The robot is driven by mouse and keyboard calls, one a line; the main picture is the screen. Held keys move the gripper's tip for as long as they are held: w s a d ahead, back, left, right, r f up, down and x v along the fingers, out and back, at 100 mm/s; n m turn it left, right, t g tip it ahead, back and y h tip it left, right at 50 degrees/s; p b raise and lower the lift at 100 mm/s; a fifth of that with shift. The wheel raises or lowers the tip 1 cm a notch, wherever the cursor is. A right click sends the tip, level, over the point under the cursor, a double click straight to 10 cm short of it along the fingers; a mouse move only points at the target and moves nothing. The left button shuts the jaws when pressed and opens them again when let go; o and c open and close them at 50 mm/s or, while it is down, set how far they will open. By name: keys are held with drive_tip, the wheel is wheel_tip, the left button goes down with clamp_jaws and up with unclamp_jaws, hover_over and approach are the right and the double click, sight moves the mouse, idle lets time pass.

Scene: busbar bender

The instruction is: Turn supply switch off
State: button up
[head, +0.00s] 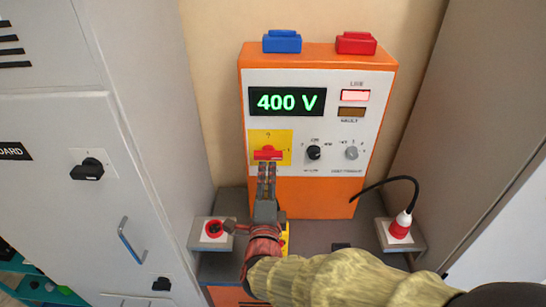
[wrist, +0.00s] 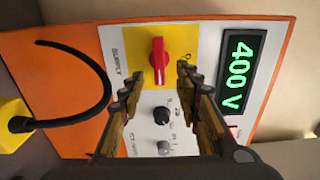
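The supply switch (head: 268,153) is a red handle on a yellow plate on the orange and white panel. Its handle lies level in the head view, across from the 0 mark at the plate's top. In the turned wrist view the red handle (wrist: 158,62) stands upright in the picture. My gripper (head: 266,170) is just in front of and below the switch. In the wrist view my gripper (wrist: 160,76) is open, its fingers apart with the handle seen between and beyond them. I see no contact. The display (head: 287,101) reads 400 V.
The live lamp (head: 355,95) glows pale red; the fault lamp (head: 351,112) is dark amber. A black knob (head: 314,152) and a grey knob (head: 351,152) sit right of the switch. A cable with a red-and-white plug (head: 401,226) is at right. A grey cabinet (head: 70,180) stands left.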

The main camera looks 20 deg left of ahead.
sight(268, 159)
drive_tip(key=b+x, duration=0.1)
drive_tip(key=x, duration=0.6)
drive_tip(key=shift+w+a, duration=0.15)
drive_tip(key=shift+w, duration=0.2)
drive_tip(key=c, duration=0.4)
drive_tip(key=shift+f, duration=0.1)
clamp_jaws()
